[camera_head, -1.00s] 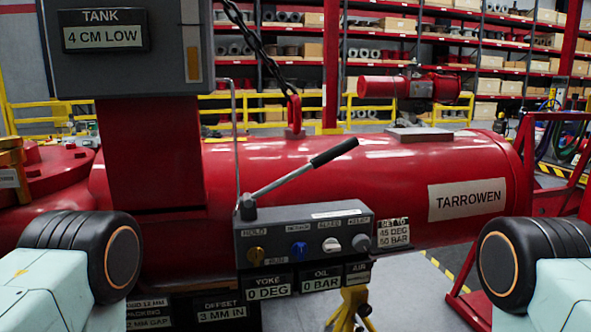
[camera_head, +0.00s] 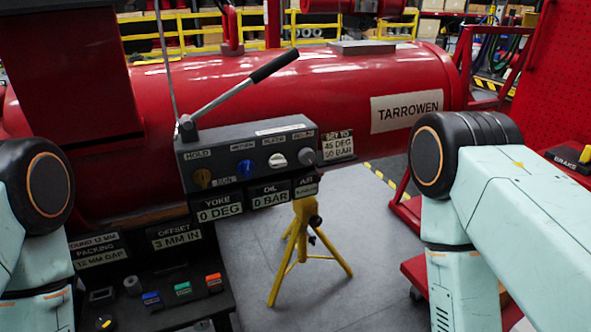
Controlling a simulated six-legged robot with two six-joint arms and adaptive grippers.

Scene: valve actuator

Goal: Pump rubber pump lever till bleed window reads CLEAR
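The pump lever (camera_head: 240,89) rises from the left end of the grey pump box (camera_head: 262,150), tilted up to the right with a black rubber grip (camera_head: 274,66). The box carries a yellow, a blue, a white and a grey knob. Plates below it read YOKE 0 DEG (camera_head: 219,208) and OIL 0 BAR (camera_head: 269,194). A smaller AIR plate (camera_head: 305,186) beside them is not legible. No window reading CLEAR can be made out. My left and right arms show at the two sides, apart from the lever. Neither gripper's fingers show.
The red TARROWEN cylinder (camera_head: 335,90) runs behind the box. A yellow stand (camera_head: 303,238) is below it. A lower-left shelf (camera_head: 180,313) holds small coloured blocks. A red cart (camera_head: 415,215) is at the right. The grey floor around the stand is open.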

